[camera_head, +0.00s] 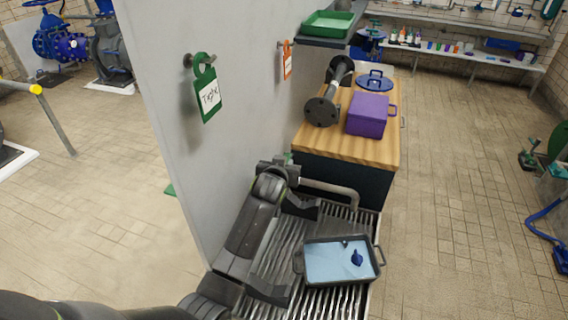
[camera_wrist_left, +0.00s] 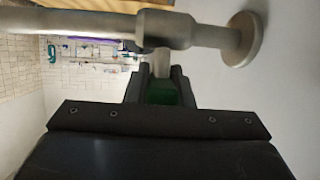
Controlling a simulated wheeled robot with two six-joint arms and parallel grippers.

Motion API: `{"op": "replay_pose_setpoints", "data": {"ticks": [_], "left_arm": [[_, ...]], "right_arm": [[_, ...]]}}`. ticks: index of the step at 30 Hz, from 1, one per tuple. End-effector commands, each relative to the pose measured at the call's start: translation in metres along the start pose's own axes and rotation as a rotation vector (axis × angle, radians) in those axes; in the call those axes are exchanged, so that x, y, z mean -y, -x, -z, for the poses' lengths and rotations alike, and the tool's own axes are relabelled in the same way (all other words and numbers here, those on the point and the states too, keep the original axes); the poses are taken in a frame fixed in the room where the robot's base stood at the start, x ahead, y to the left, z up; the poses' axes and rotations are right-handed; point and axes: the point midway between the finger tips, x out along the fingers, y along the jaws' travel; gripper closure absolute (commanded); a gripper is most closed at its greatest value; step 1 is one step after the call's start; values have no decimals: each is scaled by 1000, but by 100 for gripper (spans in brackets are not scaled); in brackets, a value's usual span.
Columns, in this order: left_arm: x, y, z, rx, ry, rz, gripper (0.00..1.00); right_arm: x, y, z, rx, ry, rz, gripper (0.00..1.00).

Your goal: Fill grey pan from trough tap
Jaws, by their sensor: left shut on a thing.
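The grey pan (camera_head: 299,266) stands on the ribbed trough (camera_head: 327,214), below the tap's outlet. A pale blue surface (camera_head: 325,262) that looks like water spans its inside, with a small dark blue object (camera_head: 357,258) in it. The tap spout (camera_head: 333,189) runs right from the wall and bends down; its pipe (camera_wrist_left: 195,31) and wall flange (camera_wrist_left: 244,38) show in the wrist view. My left gripper (camera_head: 289,164) is at the tap's wall end, shut on a green tap handle (camera_wrist_left: 163,93), mostly hidden between its fingers. I cannot tell whether a stream falls. My right gripper is not in view.
A wooden-topped cabinet (camera_head: 347,163) behind the trough holds a purple box (camera_head: 369,114), a blue lid (camera_head: 375,81) and a dark flanged pipe (camera_head: 322,110). The grey partition wall (camera_head: 190,145) stands close on the left, with green and orange tags. Open floor (camera_head: 450,220) lies right.

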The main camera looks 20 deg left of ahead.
Motion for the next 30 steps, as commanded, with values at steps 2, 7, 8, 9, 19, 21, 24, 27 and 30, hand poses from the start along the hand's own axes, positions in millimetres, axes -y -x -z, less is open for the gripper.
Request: {"op": "replay_pose_setpoints", "data": {"ticks": [2, 7, 8, 9, 19, 21, 24, 27, 30], "left_arm": [[-2, -1, -2, 2, 15, 33, 100], [-1, -1, -2, 0, 43, 100, 100], [-1, -1, -1, 0, 45, 109, 100], [-1, 0, -1, 0, 50, 117, 100], [0, 0, 0, -1, 56, 132, 100], [0, 0, 0, -2, 56, 132, 100], [0, 0, 0, -2, 56, 132, 67], [0, 0, 0, -2, 56, 132, 58], [0, 0, 0, -2, 55, 132, 58]], "right_arm": [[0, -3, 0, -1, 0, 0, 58], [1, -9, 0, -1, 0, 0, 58], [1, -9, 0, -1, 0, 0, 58], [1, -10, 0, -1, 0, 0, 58], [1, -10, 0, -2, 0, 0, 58], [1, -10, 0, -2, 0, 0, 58], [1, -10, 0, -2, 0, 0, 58], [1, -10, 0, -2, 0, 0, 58], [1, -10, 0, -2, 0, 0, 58]]}}
